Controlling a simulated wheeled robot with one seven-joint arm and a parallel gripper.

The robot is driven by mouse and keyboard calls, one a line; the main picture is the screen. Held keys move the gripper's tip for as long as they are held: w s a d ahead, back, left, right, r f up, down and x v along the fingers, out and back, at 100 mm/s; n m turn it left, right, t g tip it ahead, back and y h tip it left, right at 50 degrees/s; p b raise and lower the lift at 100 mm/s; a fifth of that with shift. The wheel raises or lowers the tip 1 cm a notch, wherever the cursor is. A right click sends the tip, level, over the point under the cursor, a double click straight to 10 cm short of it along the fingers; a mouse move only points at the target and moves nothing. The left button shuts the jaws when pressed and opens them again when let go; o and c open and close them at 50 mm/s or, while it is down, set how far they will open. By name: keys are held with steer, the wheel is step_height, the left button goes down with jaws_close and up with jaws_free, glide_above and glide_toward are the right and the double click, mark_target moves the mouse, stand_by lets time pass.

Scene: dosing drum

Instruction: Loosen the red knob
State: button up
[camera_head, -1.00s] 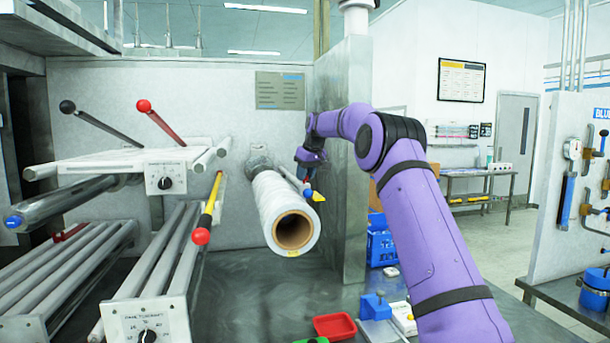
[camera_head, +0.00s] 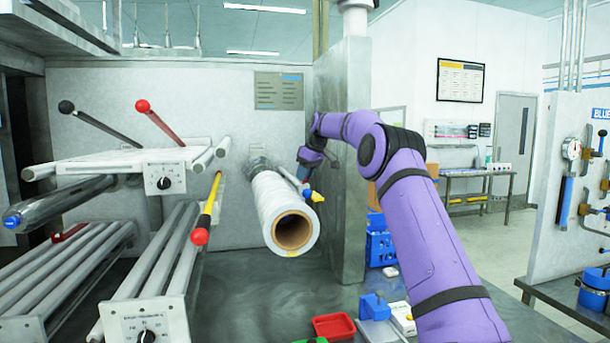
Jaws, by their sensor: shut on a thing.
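My gripper (camera_head: 311,195) is at the right side of the white roll (camera_head: 289,215), close to the thin bar beside it. Blue and yellow bits show at its tip. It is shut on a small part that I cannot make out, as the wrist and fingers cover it. A red ball knob (camera_head: 200,236) ends a yellow and black rod left of the roll. Another red ball (camera_head: 142,105) tops a red lever on the upper left frame. Both stand clear of my gripper. No red knob shows clearly at the gripper itself.
A steel upright panel (camera_head: 343,160) stands just right of my wrist. Steel rollers and a dial box (camera_head: 148,322) fill the left. A red tray (camera_head: 334,326) and a blue block (camera_head: 375,307) lie on the bench below. The bench under the roll is mostly clear.

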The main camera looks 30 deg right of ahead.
steer(key=o, duration=0.9)
steer(key=shift+o, duration=0.2)
steer(key=v, duration=1)
steer(key=shift+s+r, duration=0.2)
steer(key=shift+r, duration=0.15)
steer(key=shift+d, duration=0.1)
